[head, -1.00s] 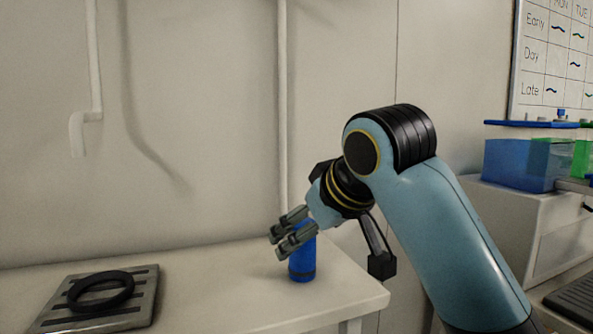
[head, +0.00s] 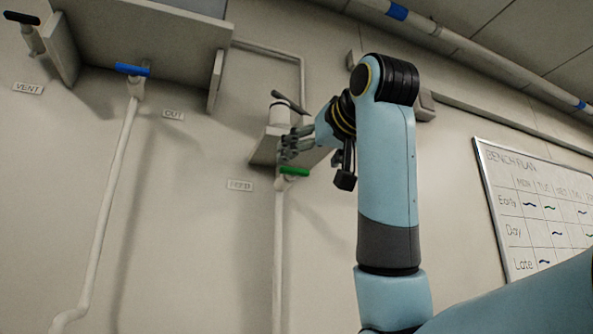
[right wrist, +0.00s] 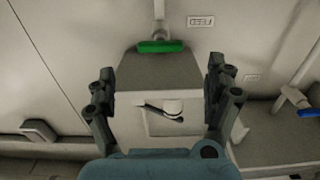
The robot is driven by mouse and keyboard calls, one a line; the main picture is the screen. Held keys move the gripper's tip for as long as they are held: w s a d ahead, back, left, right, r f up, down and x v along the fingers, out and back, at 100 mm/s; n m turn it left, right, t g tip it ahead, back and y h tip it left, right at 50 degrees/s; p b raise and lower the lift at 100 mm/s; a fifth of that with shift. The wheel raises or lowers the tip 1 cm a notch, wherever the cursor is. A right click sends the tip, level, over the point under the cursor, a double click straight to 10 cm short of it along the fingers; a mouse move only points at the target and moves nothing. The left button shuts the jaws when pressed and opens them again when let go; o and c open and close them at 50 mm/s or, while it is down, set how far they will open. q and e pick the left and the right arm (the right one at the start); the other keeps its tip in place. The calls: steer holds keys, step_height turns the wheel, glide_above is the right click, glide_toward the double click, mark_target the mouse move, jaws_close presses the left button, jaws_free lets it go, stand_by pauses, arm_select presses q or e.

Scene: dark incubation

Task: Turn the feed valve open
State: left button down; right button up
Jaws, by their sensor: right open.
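The feed valve has a green bar handle (head: 294,171) on a white pipe, beside a FEED label (head: 240,185). The handle lies roughly level, across the upright pipe. It also shows in the right wrist view (right wrist: 160,46), beyond and between the fingers. My right gripper (head: 288,148) is just above the handle in the head view. In the right wrist view its fingers (right wrist: 160,95) are spread with nothing between them; I see no contact with the handle. My left gripper is not in view.
A blue-handled OUT valve (head: 132,69) and black-handled VENT valve (head: 22,18) are left, near a larger shelf (head: 150,35). A whiteboard (head: 540,205) hangs right.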

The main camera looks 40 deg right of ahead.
mark_target(296, 170)
steer(key=x, duration=0.7)
steer(key=shift+w+p, duration=0.25)
steer(key=shift+p, duration=0.1)
steer(key=c, duration=1.2)
